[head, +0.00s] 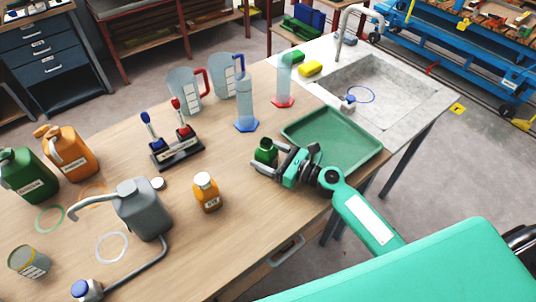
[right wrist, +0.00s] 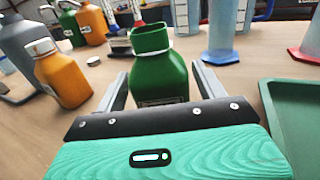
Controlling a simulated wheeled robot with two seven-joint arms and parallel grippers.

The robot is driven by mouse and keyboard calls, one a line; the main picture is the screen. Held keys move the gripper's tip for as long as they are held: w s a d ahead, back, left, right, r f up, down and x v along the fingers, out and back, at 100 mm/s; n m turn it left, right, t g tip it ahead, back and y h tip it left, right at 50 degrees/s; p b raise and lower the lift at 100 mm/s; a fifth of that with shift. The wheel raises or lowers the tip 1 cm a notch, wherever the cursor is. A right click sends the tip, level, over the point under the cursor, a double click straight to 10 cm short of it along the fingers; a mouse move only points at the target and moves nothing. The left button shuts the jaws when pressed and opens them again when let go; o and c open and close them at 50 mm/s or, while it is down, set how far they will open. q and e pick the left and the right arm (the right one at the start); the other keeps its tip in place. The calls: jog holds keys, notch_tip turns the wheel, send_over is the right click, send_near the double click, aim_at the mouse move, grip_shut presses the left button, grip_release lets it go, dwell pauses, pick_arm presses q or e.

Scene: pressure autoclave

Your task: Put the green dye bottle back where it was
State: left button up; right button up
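The green dye bottle (head: 265,152) stands upright near the table's right part, just left of the green tray. Its neck is open, with no cap on it. My right gripper (head: 272,161) reaches in low from the right, one finger on each side of the bottle. In the right wrist view the bottle (right wrist: 160,75) is between the fingers (right wrist: 160,68), and a narrow gap seems to show on both sides. The bottle's lower part is hidden by the gripper body. My left gripper is not in view.
An orange bottle (head: 206,192) with a white cap stands to the left. Cylinders (head: 244,105) stand behind; the green tray (head: 357,163) is close on the right.

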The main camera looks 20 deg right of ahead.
jog(key=shift+d+r, duration=0.1)
jog(key=shift+r, duration=0.1)
jog(key=b+v, duration=0.2)
jog(key=v, duration=0.8)
jog(key=shift+s+f+b, duration=0.1)
jog(key=shift+s+b, duration=0.05)
jog(key=shift+b, duration=0.25)
jog(key=shift+v, duration=0.85)
jog(key=shift+d, duration=0.1)
